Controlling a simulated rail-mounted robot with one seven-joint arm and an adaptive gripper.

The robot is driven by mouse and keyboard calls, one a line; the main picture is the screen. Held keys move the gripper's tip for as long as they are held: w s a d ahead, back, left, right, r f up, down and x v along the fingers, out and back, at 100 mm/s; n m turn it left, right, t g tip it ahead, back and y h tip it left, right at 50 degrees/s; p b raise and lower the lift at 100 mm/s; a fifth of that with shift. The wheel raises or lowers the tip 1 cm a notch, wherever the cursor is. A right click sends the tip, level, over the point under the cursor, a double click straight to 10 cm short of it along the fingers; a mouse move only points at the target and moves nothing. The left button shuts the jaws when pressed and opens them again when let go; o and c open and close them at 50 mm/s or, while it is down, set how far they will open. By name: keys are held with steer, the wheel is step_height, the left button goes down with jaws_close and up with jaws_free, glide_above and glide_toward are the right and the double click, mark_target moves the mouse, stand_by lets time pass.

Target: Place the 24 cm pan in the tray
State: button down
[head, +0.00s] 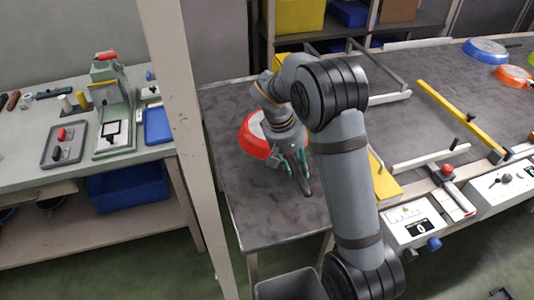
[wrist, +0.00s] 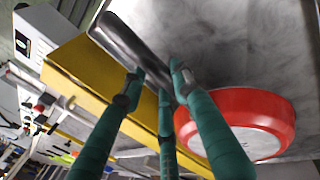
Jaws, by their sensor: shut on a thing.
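A red pan (head: 254,140) with a pale middle is at the grey metal table left of the conveyor, partly hidden by my arm. It also shows in the wrist view (wrist: 258,105), where its dark handle (wrist: 122,42) runs to the upper left. My gripper (head: 298,168) is shut on this handle; its green fingers (wrist: 160,88) close around it in the wrist view. I cannot tell whether the pan touches the table or hangs just above it. No size mark is legible, and I cannot tell which surface is the tray.
A blue pan (head: 485,50) and an orange pan (head: 513,76) lie on the conveyor at the far right. A grey bin (head: 290,286) is below the table's front. A beige post (head: 187,120) rises left of the table.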

step_height(320, 180, down, 10)
steer(key=shift+r+b, duration=0.25)
steer(key=shift+b, duration=0.05)
steer(key=c, duration=1.3)
jaws_free()
steer(key=shift+c, duration=0.2)
steer(key=v, duration=1.2)
steer(key=shift+p, duration=0.35)
